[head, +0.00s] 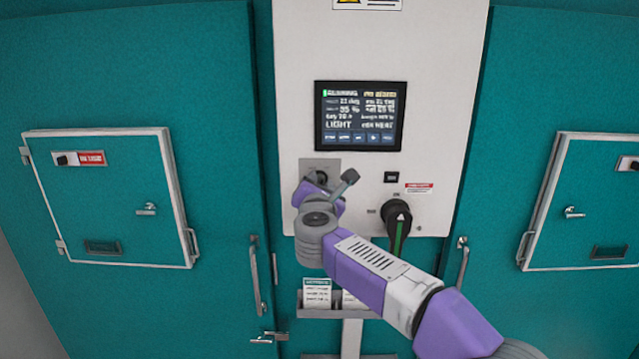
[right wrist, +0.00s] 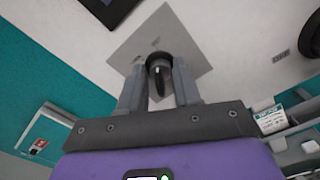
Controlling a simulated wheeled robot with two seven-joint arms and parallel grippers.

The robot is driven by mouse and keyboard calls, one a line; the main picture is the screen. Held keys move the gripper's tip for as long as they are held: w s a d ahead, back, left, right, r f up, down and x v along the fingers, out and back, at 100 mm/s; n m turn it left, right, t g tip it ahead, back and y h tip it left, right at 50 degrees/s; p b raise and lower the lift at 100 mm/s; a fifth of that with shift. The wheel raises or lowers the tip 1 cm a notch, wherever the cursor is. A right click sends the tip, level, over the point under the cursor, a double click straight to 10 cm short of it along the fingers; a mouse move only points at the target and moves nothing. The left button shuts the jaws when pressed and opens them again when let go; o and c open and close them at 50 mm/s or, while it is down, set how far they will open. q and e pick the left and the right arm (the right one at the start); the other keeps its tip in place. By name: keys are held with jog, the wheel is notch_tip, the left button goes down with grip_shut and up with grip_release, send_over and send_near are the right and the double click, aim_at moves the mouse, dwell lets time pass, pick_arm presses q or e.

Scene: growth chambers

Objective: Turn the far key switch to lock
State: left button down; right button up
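The key switch sits on a square grey plate (head: 333,164) on the white panel, below the display and left of the dark rotary handle. In the right wrist view its dark key (right wrist: 157,82) stands out from the plate (right wrist: 195,62). My right gripper (right wrist: 160,70) is around the key, one finger on each side, with small gaps showing beside it. In the head view the right gripper (head: 320,185) covers much of the switch, and its fingers are partly hidden. My left gripper is not in view.
A lit display (head: 359,115) is above the switch. A black rotary handle with a green stripe (head: 399,222) is close on the right, behind my right arm. A holder with paper cards (head: 317,294) is below. Teal doors with bar handles (head: 257,278) flank the panel.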

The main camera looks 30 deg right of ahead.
grip_shut()
jog(key=shift+n, duration=1.5)
jog(key=n, duration=0.2)
jog(key=shift+n, duration=0.4)
jog(key=n+p, duration=0.2)
jog(key=n, duration=0.4)
jog(key=shift+f+n, duration=0.1)
jog(key=shift+n, duration=0.2)
